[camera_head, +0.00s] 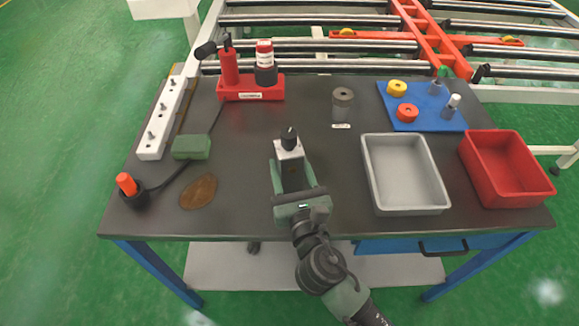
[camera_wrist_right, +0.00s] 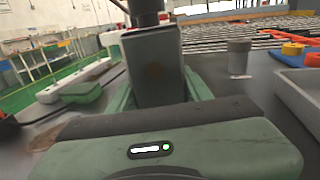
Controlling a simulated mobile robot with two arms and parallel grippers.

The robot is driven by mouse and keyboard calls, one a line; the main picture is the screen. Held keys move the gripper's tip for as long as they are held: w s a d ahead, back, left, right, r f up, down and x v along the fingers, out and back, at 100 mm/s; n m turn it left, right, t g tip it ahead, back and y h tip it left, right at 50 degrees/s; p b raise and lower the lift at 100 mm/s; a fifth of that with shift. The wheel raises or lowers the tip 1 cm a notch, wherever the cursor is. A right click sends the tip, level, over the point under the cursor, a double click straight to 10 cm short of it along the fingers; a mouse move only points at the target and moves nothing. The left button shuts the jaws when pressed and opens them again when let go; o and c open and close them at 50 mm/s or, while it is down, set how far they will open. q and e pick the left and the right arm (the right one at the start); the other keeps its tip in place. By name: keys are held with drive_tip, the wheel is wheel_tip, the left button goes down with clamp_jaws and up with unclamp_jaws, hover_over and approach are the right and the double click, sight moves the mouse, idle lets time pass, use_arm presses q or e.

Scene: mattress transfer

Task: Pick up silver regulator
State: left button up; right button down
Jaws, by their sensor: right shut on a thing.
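The silver regulator (camera_head: 289,150) is a block with a grey-silver body and a black knob on top. It stands upright between the fingers of my right gripper (camera_head: 290,178), near the middle of the table. The gripper is shut on it. In the right wrist view the regulator (camera_wrist_right: 154,72) fills the space between the green fingers, its near face dark grey. Its lower end is hidden by the gripper, so I cannot tell whether it touches the table. My left gripper is not in view.
A grey tray (camera_head: 373,194) and a red bin (camera_head: 484,186) stand at right. A blue mat (camera_head: 423,118) holds small colored parts. A grey cylinder (camera_head: 343,104) and a red holder (camera_head: 232,92) with bottles stand behind. A white strip (camera_head: 158,135) and a green box (camera_head: 192,147) lie at left.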

sight(293, 168)
wheel_tip(293, 168, up, 18)
drive_tip(key=p, duration=0.5)
drive_tip(key=shift+r+p, duration=0.15)
drive_tip(key=shift+p, duration=0.15)
drive_tip(key=shift+r, duration=0.8)
drive_tip(key=shift+f+b, duration=0.4)
drive_tip(key=shift+f, duration=0.6)
drive_tip(key=shift+f, duration=0.35)
drive_tip(key=shift+f+b, duration=4.05)
drive_tip(key=shift+f, duration=2.9)
drive_tip(key=shift+f, duration=0.1)
drive_tip(key=shift+d+f+b, duration=0.1)
drive_tip(key=shift+f+b, duration=0.2)
drive_tip(key=shift+f, duration=0.05)
